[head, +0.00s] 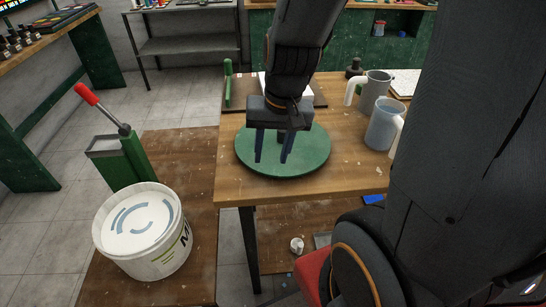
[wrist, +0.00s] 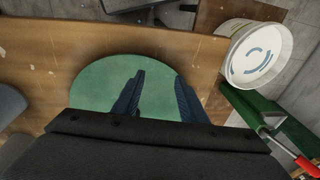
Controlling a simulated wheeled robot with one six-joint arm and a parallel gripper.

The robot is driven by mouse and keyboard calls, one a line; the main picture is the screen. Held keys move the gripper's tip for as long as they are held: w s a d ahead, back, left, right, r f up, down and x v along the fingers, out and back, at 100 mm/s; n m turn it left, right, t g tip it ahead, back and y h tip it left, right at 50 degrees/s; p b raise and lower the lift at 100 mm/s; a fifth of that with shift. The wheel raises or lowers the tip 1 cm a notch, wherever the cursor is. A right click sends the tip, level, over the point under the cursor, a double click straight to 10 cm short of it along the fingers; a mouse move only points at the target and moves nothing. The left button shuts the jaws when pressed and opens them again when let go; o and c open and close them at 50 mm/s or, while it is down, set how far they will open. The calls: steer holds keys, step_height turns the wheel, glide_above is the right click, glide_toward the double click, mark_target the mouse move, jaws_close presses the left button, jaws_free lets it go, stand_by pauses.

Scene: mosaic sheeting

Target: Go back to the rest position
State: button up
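My gripper (head: 272,160) is over the green round board (head: 312,160) on the wooden table, its two blue fingers pointing down. The fingers stand apart with nothing seen between them. In the wrist view my gripper (wrist: 158,100) also shows open, with the green round board (wrist: 105,80) beneath and bare. I cannot tell how high the fingertips are above the board.
The table (head: 240,185) carries two jugs (head: 376,88) (head: 384,125) at the right and a board with a green handle (head: 228,85) behind. A white bucket (head: 145,235) and a green tool with a red handle (head: 122,160) stand to the left.

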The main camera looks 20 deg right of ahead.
steer(key=n, duration=0.1)
steer(key=s+n, duration=0.1)
steer(key=n, duration=0.1)
steer(key=shift+s+a+f+n+h, duration=0.15)
steer(key=shift+s+a+n+h, duration=0.05)
steer(key=shift+s+n+h, duration=0.2)
steer(key=shift+w, duration=0.1)
